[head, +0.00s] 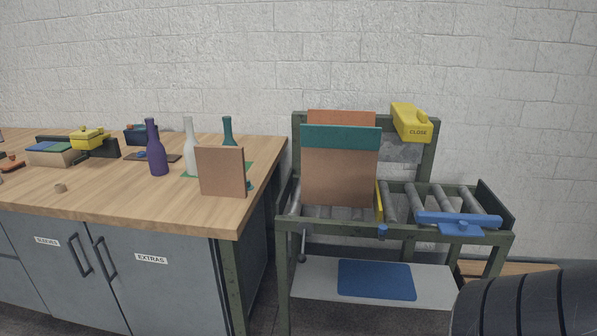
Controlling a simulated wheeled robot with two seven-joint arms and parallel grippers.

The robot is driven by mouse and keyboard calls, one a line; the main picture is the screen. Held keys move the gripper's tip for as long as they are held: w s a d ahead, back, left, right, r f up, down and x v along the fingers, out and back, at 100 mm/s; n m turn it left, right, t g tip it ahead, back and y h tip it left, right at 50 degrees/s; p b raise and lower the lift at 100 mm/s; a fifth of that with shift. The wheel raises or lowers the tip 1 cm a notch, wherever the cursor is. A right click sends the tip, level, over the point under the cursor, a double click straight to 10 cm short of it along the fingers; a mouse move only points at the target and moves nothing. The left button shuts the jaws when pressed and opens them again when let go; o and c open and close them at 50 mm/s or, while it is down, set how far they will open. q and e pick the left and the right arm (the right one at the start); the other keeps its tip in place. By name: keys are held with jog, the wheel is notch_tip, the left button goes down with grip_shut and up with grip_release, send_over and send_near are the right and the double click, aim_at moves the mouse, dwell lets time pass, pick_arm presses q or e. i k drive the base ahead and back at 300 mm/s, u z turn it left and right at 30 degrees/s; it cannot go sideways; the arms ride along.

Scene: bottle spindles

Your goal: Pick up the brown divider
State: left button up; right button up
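A brown divider (221,171) stands upright near the front right corner of the wooden workbench (110,191). It partly hides a green mat and the foot of a teal bottle (227,130) behind it. Another brown panel with a teal top band (340,165) stands on the roller rack (397,229). An orange-brown panel (341,117) shows behind it. Neither gripper is in view. A dark ribbed part, which looks like my own arm, fills the lower right corner.
A purple bottle (155,149) and a white bottle (190,147) stand left of the divider. A yellow block marked CLOSE (411,122) and a blue bar (458,220) are on the rack. A gap separates bench and rack. The bench front is mostly clear.

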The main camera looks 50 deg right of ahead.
aim_at(221, 169)
jog(key=u, duration=0.45)
jog(key=i, duration=1.05)
jog(key=z, duration=0.4)
jog(key=i, duration=0.85)
jog(key=z, duration=0.95)
